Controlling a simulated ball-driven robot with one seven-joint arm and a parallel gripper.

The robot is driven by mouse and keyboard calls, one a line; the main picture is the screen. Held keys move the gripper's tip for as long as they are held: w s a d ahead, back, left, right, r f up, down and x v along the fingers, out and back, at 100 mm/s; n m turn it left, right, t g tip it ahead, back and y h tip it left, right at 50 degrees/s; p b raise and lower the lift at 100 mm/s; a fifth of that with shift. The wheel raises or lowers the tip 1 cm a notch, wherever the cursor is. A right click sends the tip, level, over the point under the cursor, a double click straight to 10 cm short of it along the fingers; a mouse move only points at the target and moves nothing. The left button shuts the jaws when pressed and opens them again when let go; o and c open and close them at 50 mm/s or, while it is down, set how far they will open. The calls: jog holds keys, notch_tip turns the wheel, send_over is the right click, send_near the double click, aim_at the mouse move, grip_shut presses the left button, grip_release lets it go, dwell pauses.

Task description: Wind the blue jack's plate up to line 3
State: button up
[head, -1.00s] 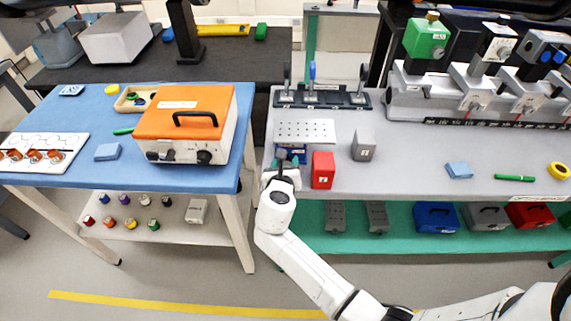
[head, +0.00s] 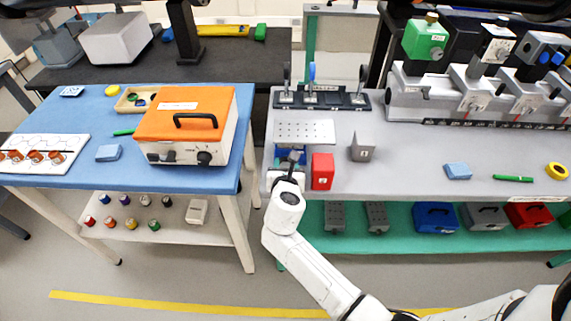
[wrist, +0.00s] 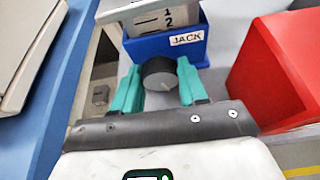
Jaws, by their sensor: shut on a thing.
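The blue jack (wrist: 196,50) stands near the front left edge of the grey bench, with a "JACK" label on its front. Its perforated pale plate (head: 304,131) looks level in the head view. In the wrist view a grey scale (wrist: 165,20) above the blue body shows lines 1 and 2; line 3 is not visible. The dark round knob (wrist: 160,75) on the jack's front sits between the teal fingers of my gripper (wrist: 158,86), which is shut on it. In the head view my gripper (head: 289,164) partly hides the jack's front.
A red block (head: 322,171) stands close to the right of the jack, and a grey block (head: 361,147) further right. A rack (head: 322,97) with upright handles is behind the plate. The blue table (head: 120,178) with an orange-topped case (head: 187,112) is left, across a gap.

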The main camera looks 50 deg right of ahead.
jog(key=shift+s+f+m+t+y, duration=0.1)
jog(key=shift+m+t+y, duration=0.5)
jog(key=shift+m, duration=0.4)
jog(key=o, duration=1.1)
jog(key=shift+c, duration=0.2)
jog(key=v, duration=1.1)
